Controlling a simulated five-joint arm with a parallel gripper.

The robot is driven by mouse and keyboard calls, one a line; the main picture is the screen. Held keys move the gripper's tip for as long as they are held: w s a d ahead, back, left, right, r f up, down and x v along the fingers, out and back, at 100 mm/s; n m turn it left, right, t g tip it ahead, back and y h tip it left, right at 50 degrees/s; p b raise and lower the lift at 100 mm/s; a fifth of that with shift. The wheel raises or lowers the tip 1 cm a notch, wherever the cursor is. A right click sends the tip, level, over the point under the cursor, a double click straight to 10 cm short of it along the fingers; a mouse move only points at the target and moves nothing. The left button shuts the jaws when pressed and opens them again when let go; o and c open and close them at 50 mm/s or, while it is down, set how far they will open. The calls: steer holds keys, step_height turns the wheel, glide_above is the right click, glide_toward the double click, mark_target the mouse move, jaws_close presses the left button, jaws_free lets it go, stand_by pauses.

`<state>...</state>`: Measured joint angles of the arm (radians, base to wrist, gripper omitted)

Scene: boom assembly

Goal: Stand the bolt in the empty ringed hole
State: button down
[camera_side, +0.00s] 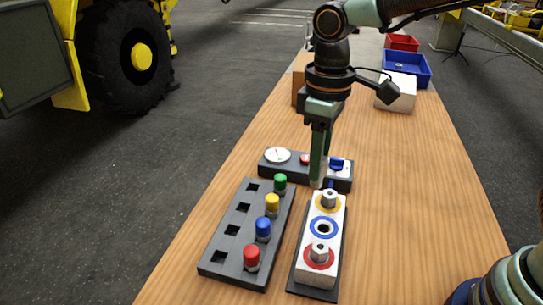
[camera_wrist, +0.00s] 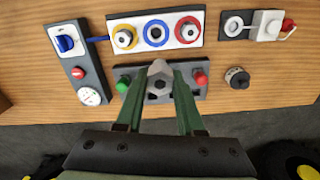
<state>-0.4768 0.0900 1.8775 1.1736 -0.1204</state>
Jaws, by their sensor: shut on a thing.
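The white block (camera_side: 304,272) has three ringed holes. The blue-ringed hole (camera_side: 323,228) in the middle is empty and dark inside. Grey hex bolts stand in the yellow-ringed hole (camera_side: 329,198) and the red-ringed hole (camera_side: 319,254). In the wrist view the block (camera_wrist: 172,42) lies ahead of the fingers. My gripper (camera_wrist: 159,76) is shut on a grey hex bolt (camera_wrist: 158,82), held between the fingertips. In the side view my gripper (camera_side: 318,180) points down, just behind the yellow-ringed end of the block. The held bolt is mostly hidden there by the fingers.
A dark rack (camera_side: 226,245) with green, yellow, blue and red capped pegs stands left of the block. A panel (camera_side: 300,171) with a gauge and a blue knob lies behind. Farther back are a white box (camera_side: 397,95), a blue bin (camera_side: 410,68) and a red bin (camera_side: 402,42).

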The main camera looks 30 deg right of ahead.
steer(key=shift+s+d+f, duration=0.25)
steer(key=shift+d+f, duration=0.15)
steer(key=shift+f, duration=1.35)
steer(key=shift+s+d+f, duration=0.25)
steer(key=shift+d+f, duration=0.1)
steer(key=shift+f, duration=1.35)
steer(key=shift+s+d+f, duration=0.25)
steer(key=shift+d+f, duration=0.15)
steer(key=shift+f, duration=1.35)
steer(key=shift+f, duration=1.7)
steer(key=shift+c, duration=2.2)
jaws_free()
step_height(320, 180, up, 7)
